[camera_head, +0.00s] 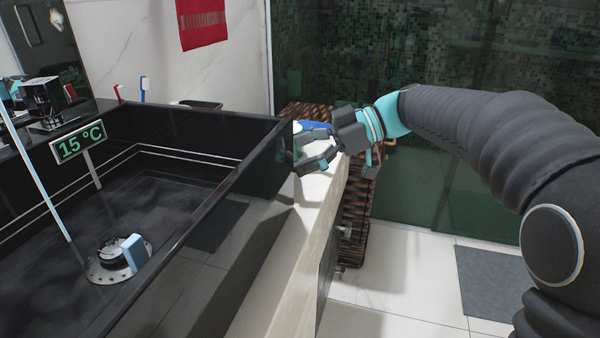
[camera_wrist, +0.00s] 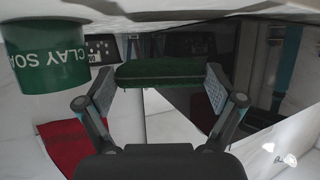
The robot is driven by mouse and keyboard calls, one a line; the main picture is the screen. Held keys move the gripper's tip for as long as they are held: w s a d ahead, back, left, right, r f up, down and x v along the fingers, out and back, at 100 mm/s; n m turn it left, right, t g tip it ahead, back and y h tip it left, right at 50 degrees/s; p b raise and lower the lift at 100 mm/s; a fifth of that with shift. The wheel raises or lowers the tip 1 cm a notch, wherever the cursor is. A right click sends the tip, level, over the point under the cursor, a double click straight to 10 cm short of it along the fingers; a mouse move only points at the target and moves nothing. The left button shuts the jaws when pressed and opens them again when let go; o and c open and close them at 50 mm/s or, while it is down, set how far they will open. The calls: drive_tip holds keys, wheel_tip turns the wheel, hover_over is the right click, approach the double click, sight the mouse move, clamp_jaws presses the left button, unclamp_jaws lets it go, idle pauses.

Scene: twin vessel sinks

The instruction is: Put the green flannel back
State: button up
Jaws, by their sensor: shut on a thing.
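The green flannel (camera_wrist: 165,74) shows in the wrist view as a dark green, flat folded piece, spanning the gap between the two fingers. My gripper (camera_wrist: 158,84) is shut on it, with one finger pad at each end. In the head view my gripper (camera_head: 306,150) is over the counter, close to the right corner of the black sink. The flannel cannot be clearly made out there.
The black sink (camera_head: 215,215) holds a drain with a blue block (camera_head: 133,252). A blue thing (camera_head: 312,125) lies behind my gripper on the counter (camera_head: 270,285). A red towel (camera_head: 201,22) hangs on the wall. A green clay soap pot (camera_wrist: 45,55) shows in the wrist view.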

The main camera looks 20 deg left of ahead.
sight(298, 181)
wheel_tip(298, 181, down, 4)
drive_tip(key=shift+f, duration=0.1)
drive_tip(key=shift+d+f+b, duration=0.1)
drive_tip(key=shift+f+b, duration=0.65)
drive_tip(key=shift+b, duration=0.25)
drive_tip(key=o, duration=0.7)
drive_tip(key=shift+s+f, duration=0.1)
drive_tip(key=shift+r+p, duration=0.85)
drive_tip(key=shift+p, duration=0.35)
drive_tip(key=v, duration=1.2)
drive_tip(key=shift+b, duration=0.35)
